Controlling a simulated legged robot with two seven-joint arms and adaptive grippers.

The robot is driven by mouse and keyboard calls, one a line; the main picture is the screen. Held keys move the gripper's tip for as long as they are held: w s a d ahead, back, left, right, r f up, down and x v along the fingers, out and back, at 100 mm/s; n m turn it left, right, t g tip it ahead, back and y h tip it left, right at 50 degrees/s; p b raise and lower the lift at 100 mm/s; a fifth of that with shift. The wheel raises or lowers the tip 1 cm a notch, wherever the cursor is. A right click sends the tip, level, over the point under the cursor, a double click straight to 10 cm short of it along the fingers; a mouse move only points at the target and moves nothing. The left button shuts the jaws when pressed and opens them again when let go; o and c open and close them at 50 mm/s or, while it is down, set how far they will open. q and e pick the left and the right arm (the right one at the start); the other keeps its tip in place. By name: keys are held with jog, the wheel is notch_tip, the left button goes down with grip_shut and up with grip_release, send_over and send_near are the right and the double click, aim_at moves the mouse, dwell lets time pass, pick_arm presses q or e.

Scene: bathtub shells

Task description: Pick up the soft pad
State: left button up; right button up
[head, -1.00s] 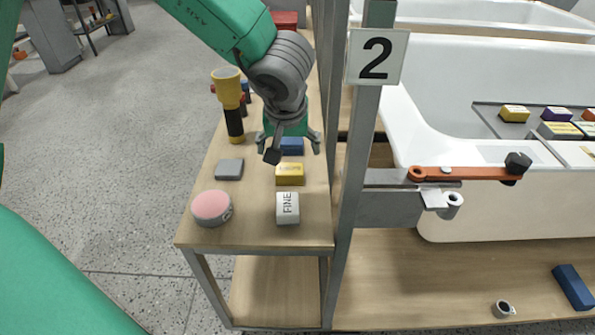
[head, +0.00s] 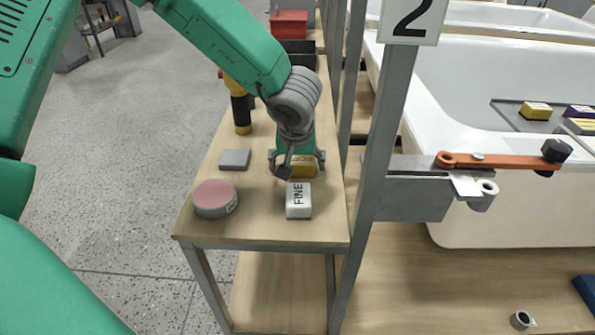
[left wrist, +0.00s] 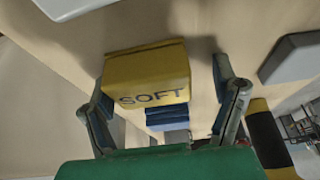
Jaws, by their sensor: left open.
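The soft pad (left wrist: 148,75) is a yellow block marked SOFT in the left wrist view. It also shows in the head view (head: 304,169), partly hidden by my left gripper, on the narrow wooden bench top. My left gripper (head: 296,160) is open just over the pad. In the left wrist view its fingers (left wrist: 165,95) reach out on the left and right of the pad, with a gap on the right. I cannot tell whether either finger touches it. My right gripper is not in view.
The white FINE block (head: 298,202) stands close in front of the pad. A blue block (left wrist: 167,117) is behind it. A grey slab (head: 235,159), a pink-topped round tin (head: 214,198) and a yellow-black torch (head: 241,112) are to the left. A grey post (head: 378,150) rises on the right.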

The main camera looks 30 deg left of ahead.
aim_at(300, 158)
pick_arm(q)
jog(key=shift+d+r, duration=0.25)
jog(key=shift+d, duration=0.1)
jog(key=shift+c, duration=0.8)
jog(key=shift+d+r, duration=0.1)
jog(key=shift+d, duration=0.15)
jog(key=c, duration=0.7)
jog(key=shift+d, duration=0.15)
jog(key=c, duration=0.4)
jog(key=shift+a, duration=0.25)
jog(key=shift+a+r, duration=0.15)
jog(key=shift+r, duration=0.05)
jog(key=r+p, duration=0.2)
jog(key=r, duration=0.1)
jog(key=r+p, duration=0.2)
jog(key=r, duration=0.1)
jog(key=r+p, duration=0.1)
jog(key=r, duration=0.2)
jog(key=shift+d+r+p, duration=0.2)
jog(key=shift+d+p, duration=0.05)
jog(key=shift+p, duration=0.15)
jog(key=shift+a, duration=0.15)
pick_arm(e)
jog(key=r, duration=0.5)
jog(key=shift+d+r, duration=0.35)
pick_arm(q)
jog(key=shift+a, duration=0.1)
